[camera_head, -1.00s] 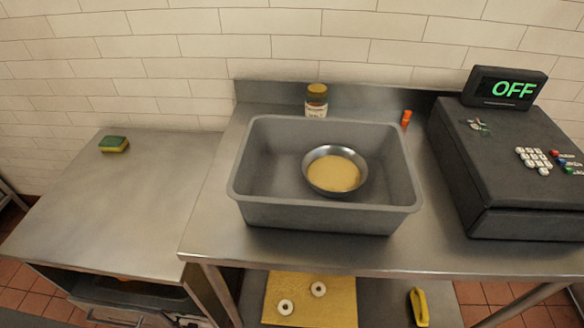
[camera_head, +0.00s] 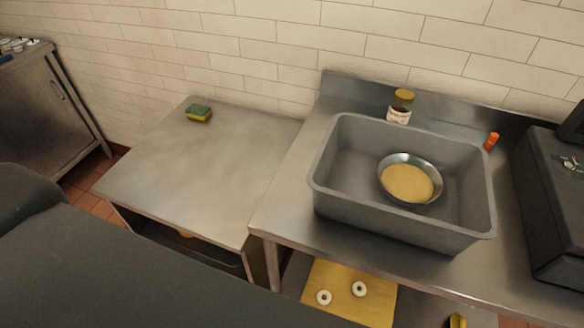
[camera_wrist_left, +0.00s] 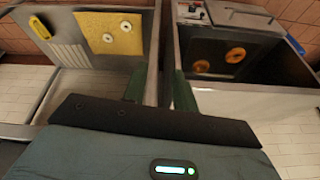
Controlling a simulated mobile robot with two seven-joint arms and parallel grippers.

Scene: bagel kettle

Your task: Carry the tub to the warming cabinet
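The grey tub (camera_head: 333,195) stands upright on the steel counter, right of centre in the head view. A metal bowl (camera_head: 437,178) with yellowish contents sits inside it. A steel cabinet (camera_head: 42,105) with a handled door stands at the far left; I cannot tell whether it is the warming cabinet. My left arm crosses the lower left of the head view, its gripper out of that frame. In the left wrist view my left gripper (camera_wrist_left: 159,90) is open and empty, its dark green fingers apart, away from the tub. My right gripper is not in view.
A lower steel table (camera_head: 190,165) holds a sponge (camera_head: 199,113) and is otherwise clear. A jar (camera_head: 400,106) and orange item (camera_head: 491,140) stand behind the tub, a dark register (camera_head: 555,215) to its right. A yellow board (camera_head: 340,285) with white rings lies below.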

